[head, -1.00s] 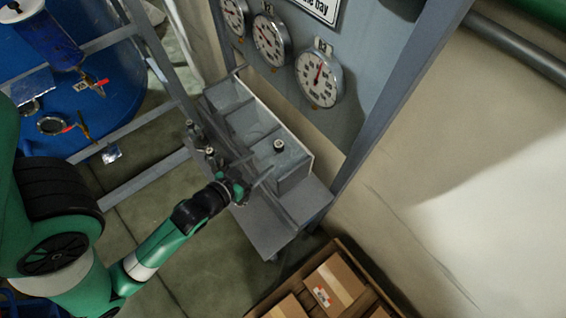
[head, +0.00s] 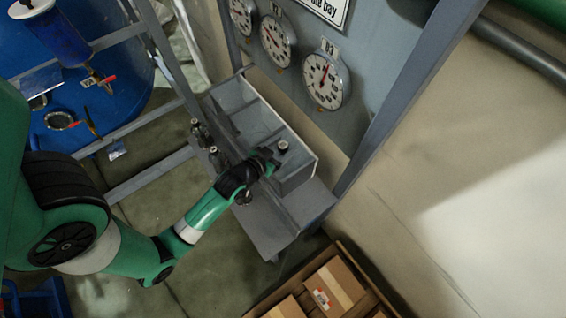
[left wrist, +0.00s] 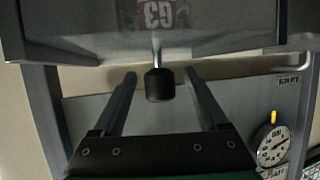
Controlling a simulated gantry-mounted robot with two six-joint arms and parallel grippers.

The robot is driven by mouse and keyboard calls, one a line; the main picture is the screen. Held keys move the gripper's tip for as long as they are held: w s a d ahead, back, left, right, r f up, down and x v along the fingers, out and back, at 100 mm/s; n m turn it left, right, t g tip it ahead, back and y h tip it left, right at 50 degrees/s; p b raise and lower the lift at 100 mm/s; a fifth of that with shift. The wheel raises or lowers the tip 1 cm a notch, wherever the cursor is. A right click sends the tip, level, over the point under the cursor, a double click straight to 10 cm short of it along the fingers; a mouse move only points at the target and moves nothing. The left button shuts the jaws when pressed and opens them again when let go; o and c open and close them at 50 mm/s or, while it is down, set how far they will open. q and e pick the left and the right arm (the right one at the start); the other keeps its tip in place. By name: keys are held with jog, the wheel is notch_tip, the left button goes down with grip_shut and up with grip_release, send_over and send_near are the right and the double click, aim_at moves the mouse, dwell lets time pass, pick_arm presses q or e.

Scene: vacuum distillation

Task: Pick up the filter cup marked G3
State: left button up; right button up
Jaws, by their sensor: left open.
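The filter cup (head: 283,146) stands in the nearest compartment of the grey bin, its small dark end up and a pale part below. In the left wrist view its black end (left wrist: 160,86) hangs from a thin stem, and a red G3 mark (left wrist: 160,14) shows above it at the top edge. My left gripper (head: 270,157) is at the near wall of that compartment, just beside the cup. In the left wrist view its two fingers (left wrist: 160,74) are apart, one each side of the black end, with gaps between. My right gripper is in neither view.
The bin (head: 301,184) stands on a grey shelf beneath a panel with several gauges (head: 322,80). Small dark-topped pieces (head: 199,130) stand along its near side. A frame post rises at right. Cardboard boxes (head: 338,282) lie below.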

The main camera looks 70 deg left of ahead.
pick_arm(q)
grip_shut()
jog(key=shift+r, duration=0.15)
dwell(1.2)
